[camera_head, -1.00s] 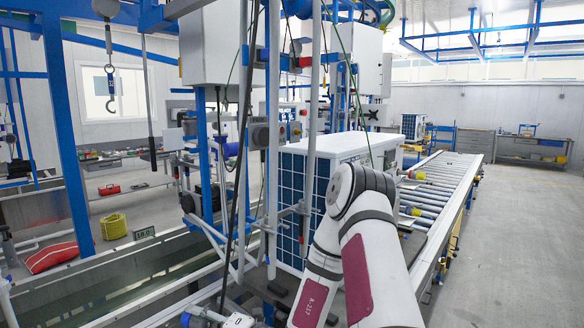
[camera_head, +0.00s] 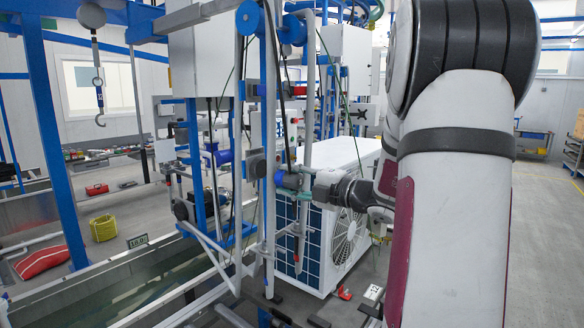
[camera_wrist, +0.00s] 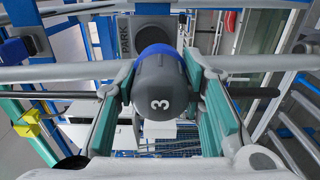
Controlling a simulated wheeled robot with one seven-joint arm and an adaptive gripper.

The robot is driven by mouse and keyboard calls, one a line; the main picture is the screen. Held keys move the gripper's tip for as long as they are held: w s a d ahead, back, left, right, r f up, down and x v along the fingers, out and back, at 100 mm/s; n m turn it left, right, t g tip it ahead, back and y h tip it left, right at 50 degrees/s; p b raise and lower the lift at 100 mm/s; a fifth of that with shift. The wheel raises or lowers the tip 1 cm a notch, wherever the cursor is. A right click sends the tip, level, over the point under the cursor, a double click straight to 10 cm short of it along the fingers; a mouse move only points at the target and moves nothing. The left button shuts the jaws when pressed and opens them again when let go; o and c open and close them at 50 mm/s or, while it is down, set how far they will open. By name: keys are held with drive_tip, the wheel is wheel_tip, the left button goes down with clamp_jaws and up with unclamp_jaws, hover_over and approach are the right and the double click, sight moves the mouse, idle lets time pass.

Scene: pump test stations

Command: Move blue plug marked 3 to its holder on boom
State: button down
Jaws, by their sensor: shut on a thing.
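The plug marked 3 (camera_wrist: 160,98) fills the middle of the wrist view, its dark grey end with a white 3 facing the camera and a blue collar (camera_wrist: 158,50) beyond. My gripper (camera_wrist: 159,76) is shut on it, one teal finger on each side. A plate lettered PARK (camera_wrist: 125,36) with a dark round part (camera_wrist: 152,30) is just behind the plug. The plug overlaps it in view, so I cannot tell whether they touch.
Upright poles (camera_head: 268,130) with hanging cables stand close to my gripper. A white and blue unit (camera_head: 345,155) stands behind my wrist. A grey horizontal bar (camera_wrist: 250,62) crosses the wrist view near the fingers. Open floor (camera_head: 545,235) lies to the right.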

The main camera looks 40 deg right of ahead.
sight(262, 169)
drive_tip(key=shift+s+d+r, duration=0.2)
drive_tip(key=shift+s+r, duration=0.05)
drive_tip(key=shift+r, duration=0.35)
drive_tip(key=shift+w, duration=0.15)
drive_tip(key=shift+w+a+f+b, duration=0.15)
drive_tip(key=shift+w+b, duration=0.65)
drive_tip(key=shift+w, duration=0.35)
drive_tip(key=shift+w+a+b, duration=0.15)
drive_tip(key=shift+w+b, duration=0.4)
drive_tip(key=shift+w, duration=0.3)
drive_tip(key=shift+w+a+b, duration=0.1)
drive_tip(key=shift+w+b, duration=0.45)
drive_tip(key=shift+w, duration=0.25)
drive_tip(key=shift+p, duration=1.15)
drive_tip(key=shift+w+a, duration=0.1)
drive_tip(key=shift+w, duration=0.4)
idle(0.7)
drive_tip(key=c, duration=1)
unclamp_jaws()
drive_tip(key=shift+o, duration=0.2)
